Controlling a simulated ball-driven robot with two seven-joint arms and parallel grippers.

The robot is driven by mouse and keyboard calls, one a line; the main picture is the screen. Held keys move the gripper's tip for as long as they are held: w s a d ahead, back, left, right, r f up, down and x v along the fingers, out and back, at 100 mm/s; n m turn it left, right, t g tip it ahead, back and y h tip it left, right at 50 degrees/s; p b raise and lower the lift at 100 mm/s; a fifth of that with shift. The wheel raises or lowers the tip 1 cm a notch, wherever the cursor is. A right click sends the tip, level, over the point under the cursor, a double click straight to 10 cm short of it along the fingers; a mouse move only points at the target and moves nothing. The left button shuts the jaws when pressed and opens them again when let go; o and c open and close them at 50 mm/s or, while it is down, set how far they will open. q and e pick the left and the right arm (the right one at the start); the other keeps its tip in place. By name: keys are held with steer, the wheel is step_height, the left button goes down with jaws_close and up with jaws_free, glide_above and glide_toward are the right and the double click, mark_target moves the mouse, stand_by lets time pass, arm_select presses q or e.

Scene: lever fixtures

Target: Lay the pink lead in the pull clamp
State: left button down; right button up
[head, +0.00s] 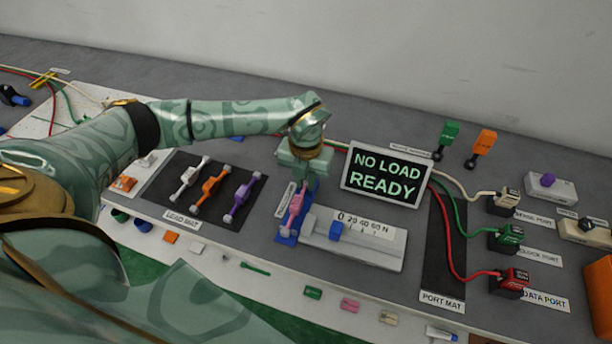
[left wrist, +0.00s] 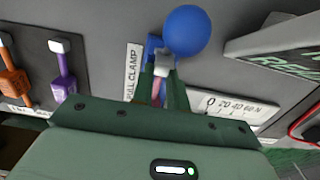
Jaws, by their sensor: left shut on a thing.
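My left gripper (head: 300,184) points down over the pull clamp, with its fingers shut on the pink lead; the fingertips also show in the left wrist view (left wrist: 161,88). The pink lead (head: 295,212) has pale ends and lies lengthwise over the blue pull clamp (head: 285,239). In the left wrist view a strip of the pink lead (left wrist: 158,92) shows between the fingers, with its pale end beyond them. A large blue ball (left wrist: 192,32) stands just past that end. I cannot tell whether the lead rests in the clamp or is slightly above it.
A force gauge (head: 365,244) adjoins the clamp on the right. The screen (head: 386,174) reading "NO LOAD READY" stands behind it. White, orange and purple leads lie on the dark lead mat (head: 165,196) to the left. Cabled ports and the port mat (head: 443,265) are at the right.

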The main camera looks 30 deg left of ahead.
arm_select(q)
steer(key=shift+f, duration=0.25)
steer(key=shift+s+d+f, duration=0.1)
steer(key=shift+s+f, duration=0.35)
steer(key=shift+f, duration=0.15)
steer(key=c, duration=1.5)
jaws_free()
steer(key=shift+c, duration=0.7)
steer(key=shift+w+r+p, duration=0.2)
steer(key=shift+r+p, duration=0.3)
steer(key=shift+r, duration=0.15)
steer(key=shift+o, duration=1.4)
steer(key=shift+w+r+p, duration=0.25)
steer(key=shift+r+p, duration=0.35)
step_height(320, 180, up, 2)
steer(key=shift+r+p, duration=0.15)
steer(key=shift+p, duration=0.7)
steer(key=shift+r+p, duration=1.1)
steer(key=shift+r, duration=0.2)
